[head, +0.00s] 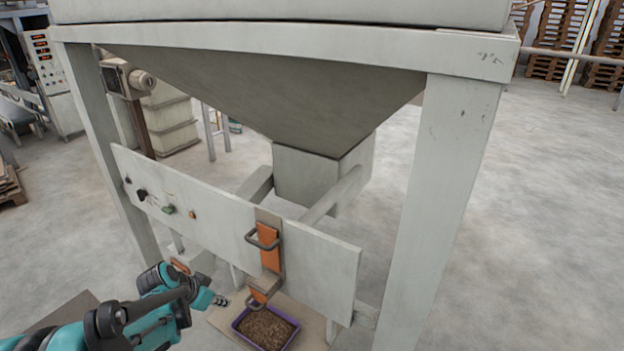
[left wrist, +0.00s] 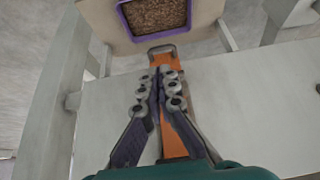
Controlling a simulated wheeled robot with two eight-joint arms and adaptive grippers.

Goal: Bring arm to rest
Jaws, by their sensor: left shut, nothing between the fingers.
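My left gripper (head: 218,300) is in the lower left of the head view, in front of the white panel of the bagger. Its fingers are together with nothing between them. In the left wrist view the gripper (left wrist: 160,78) points along an orange plate (left wrist: 172,135) with a grey handle (left wrist: 162,50) at its end. In the head view the orange plate (head: 268,247) and its upper handle (head: 262,238) are on the panel, to the right of and above the gripper. My right gripper is in neither view.
A purple tray of brown pellets (head: 265,327) stands on a board below the panel. The hopper (head: 270,85) is above, carried by white legs (head: 440,200). Knobs and a green button (head: 168,210) are on the panel's left part. Open floor (head: 545,200) lies to the right.

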